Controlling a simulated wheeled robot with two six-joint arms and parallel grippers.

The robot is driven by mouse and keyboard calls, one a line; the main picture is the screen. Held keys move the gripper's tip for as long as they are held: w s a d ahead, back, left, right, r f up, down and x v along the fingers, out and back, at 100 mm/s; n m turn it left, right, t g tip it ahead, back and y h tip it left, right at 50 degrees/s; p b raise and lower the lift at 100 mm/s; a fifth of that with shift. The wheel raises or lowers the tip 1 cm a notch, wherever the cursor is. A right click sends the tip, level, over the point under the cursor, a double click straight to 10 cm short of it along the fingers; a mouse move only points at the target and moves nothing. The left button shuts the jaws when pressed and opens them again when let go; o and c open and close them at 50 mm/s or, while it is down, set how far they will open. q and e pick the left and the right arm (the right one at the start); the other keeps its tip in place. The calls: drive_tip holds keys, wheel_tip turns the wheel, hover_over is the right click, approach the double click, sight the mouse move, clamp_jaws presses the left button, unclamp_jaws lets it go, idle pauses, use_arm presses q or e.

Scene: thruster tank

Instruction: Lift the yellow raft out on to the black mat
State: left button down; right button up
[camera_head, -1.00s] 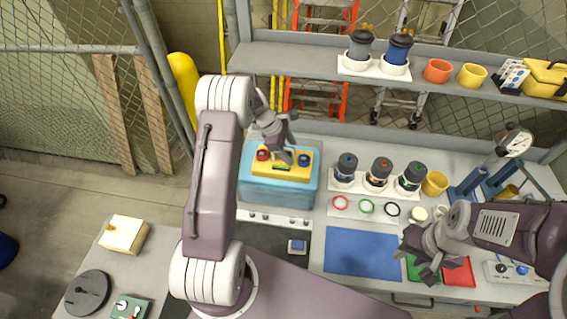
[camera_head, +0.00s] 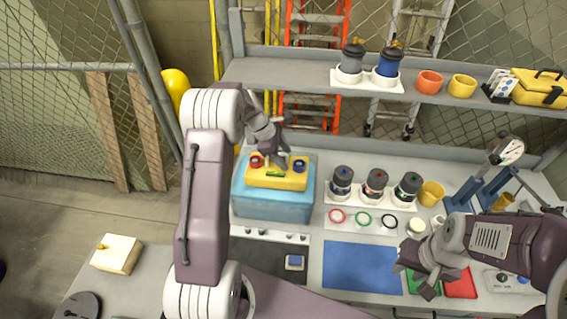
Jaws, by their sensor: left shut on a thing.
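The yellow raft (camera_head: 262,181) is at the top of the blue tank (camera_head: 270,208). It carries a red ring-like part on its left, a blue one on its right and a green piece at its front. My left gripper (camera_head: 283,163) reaches down from behind and is shut on the raft near its middle. I cannot tell whether the raft is clear of the water. The black mat (camera_head: 272,262) lies in front of the tank, partly hidden by my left arm. My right gripper (camera_head: 416,275) appears open and empty above the green and red squares.
A small blue-topped block (camera_head: 295,262) sits at the black mat's right side. A blue mat (camera_head: 362,268) lies to its right. Several thrusters (camera_head: 375,183) stand in a white rack behind coloured rings. A shelf (camera_head: 300,72) spans the back.

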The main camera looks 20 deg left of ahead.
use_arm(q)
drive_tip(key=s+d+r+b, duration=0.2)
drive_tip(key=d+r, duration=0.5)
drive_tip(key=d, duration=0.4)
drive_tip(key=shift+s+d, duration=0.15)
drive_tip(key=shift+s, duration=0.4)
drive_tip(key=shift+r, duration=0.1)
wheel_tip(320, 180, up, 9)
drive_tip(key=p, duration=0.9)
drive_tip(key=shift+p, duration=0.3)
idle(0.6)
